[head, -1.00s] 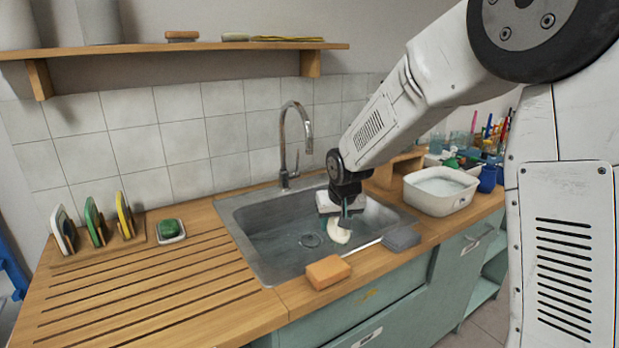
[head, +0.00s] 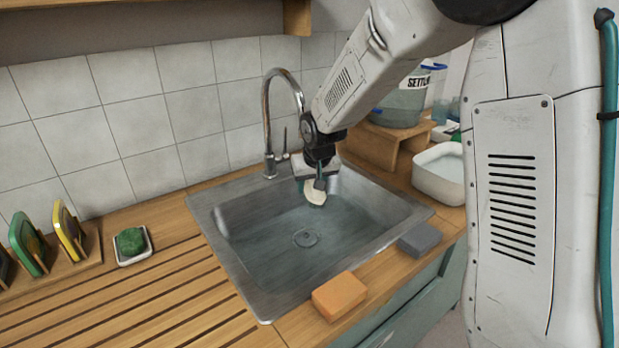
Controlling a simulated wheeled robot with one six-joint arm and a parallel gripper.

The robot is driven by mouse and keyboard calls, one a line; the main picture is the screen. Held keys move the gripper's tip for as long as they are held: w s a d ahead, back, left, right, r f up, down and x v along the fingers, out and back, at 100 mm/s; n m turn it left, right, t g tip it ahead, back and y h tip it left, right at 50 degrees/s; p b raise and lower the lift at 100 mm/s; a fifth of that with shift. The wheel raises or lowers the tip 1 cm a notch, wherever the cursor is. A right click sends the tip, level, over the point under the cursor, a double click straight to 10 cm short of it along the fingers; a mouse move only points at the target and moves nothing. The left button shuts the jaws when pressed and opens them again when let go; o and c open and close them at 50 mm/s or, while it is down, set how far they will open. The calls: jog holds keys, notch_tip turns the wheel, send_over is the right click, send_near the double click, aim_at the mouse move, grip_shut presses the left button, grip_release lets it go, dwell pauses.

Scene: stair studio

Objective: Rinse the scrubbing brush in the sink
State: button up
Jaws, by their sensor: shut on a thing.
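My gripper (head: 318,184) is shut on the scrubbing brush and points down over the back part of the metal sink (head: 257,293). Of the scrubbing brush (head: 315,194), a cream, rounded part shows below the jaws; the rest is hidden by the gripper. The brush appears above the basin floor, up and slightly right of the drain (head: 305,238) in the picture. Whether it touches water is not clear. The chrome tap (head: 267,115) stands at the sink's back edge, left of my gripper. I see no stream from its spout, which is partly covered by my arm.
An orange sponge (head: 339,296) and a grey block (head: 420,239) lie on the front counter edge. A green scrubber (head: 130,241) sits in a small dish at left, beside a rack of pads (head: 69,232). A white basin (head: 440,172) stands at right.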

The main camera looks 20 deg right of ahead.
notch_tip(320, 180, down, 11)
jog(key=shift+f, duration=0.15)
dwell(0.8)
dwell(0.5)
jog(key=shift+r, duration=5.65)
jog(key=shift+r, duration=2)
